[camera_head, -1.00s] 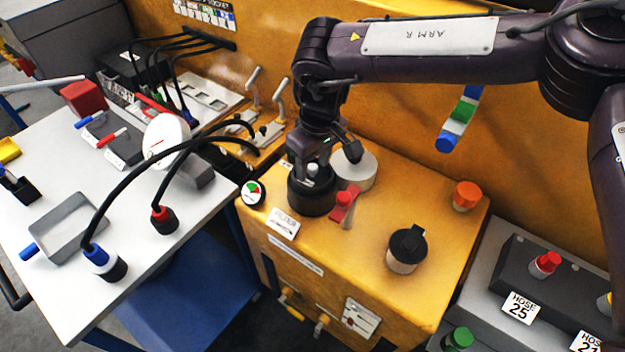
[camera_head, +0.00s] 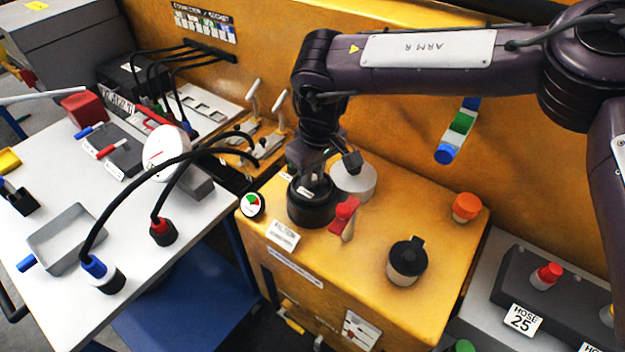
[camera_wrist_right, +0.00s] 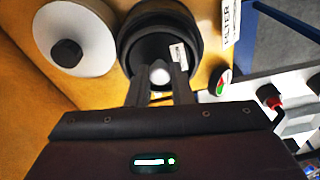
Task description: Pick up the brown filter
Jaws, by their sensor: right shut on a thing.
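The black round housing (camera_head: 312,209) stands at the back left of the yellow cabinet top, behind a FILTER label. In the right wrist view, a dark round piece with a white tag (camera_wrist_right: 178,54) sits inside the housing's rim (camera_wrist_right: 128,35). It seems to be the filter, but its brown colour is hard to make out. My right gripper (camera_wrist_right: 160,82) reaches down over it, its fingers shut on the pale knob at its middle. In the head view the right gripper (camera_head: 312,170) partly hides the housing's opening. My left gripper is out of view.
A pale round lid with a dark knob (camera_wrist_right: 78,30) lies close beside the housing. A gauge and arching hoses are at left.

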